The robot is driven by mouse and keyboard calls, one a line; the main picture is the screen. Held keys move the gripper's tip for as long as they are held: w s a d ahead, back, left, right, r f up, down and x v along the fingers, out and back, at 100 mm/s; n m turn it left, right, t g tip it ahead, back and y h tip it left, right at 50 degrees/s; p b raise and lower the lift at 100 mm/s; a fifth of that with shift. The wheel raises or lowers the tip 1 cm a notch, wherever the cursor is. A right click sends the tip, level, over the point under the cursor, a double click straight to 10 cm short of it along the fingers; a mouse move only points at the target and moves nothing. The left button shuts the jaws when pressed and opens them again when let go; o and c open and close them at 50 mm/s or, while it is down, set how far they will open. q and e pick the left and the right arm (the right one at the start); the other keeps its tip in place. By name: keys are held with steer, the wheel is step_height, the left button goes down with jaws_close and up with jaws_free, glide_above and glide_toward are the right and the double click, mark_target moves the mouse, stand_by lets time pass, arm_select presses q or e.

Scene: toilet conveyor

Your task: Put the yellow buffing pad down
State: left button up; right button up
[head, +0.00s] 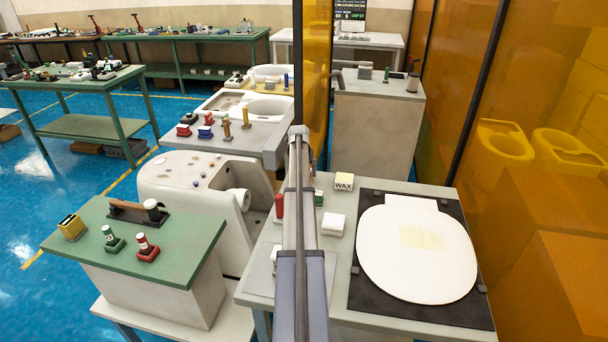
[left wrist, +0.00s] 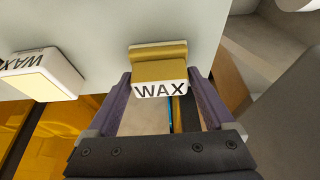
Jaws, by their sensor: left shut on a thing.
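My left gripper (left wrist: 160,88) is shut on a yellow-gold pad (left wrist: 158,68) with a white front face lettered WAX, which I take for the buffing pad. The purple fingers flank it on both sides. The pale surface lies behind it; I cannot tell whether they touch. In the head view an arm of mine rises through the middle and its gripper end (head: 305,150) shows only edge-on, so the held pad cannot be made out there. My right gripper is not in view.
Orange screens (head: 540,200) border the right.

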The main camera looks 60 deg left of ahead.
arm_select(q)
steer(key=shift+f, duration=0.1)
steer(key=o, duration=0.9)
steer(key=shift+r, duration=0.25)
steer(key=p+v, duration=1.1)
steer(key=shift+s+r, duration=0.1)
steer(key=shift+r, duration=0.3)
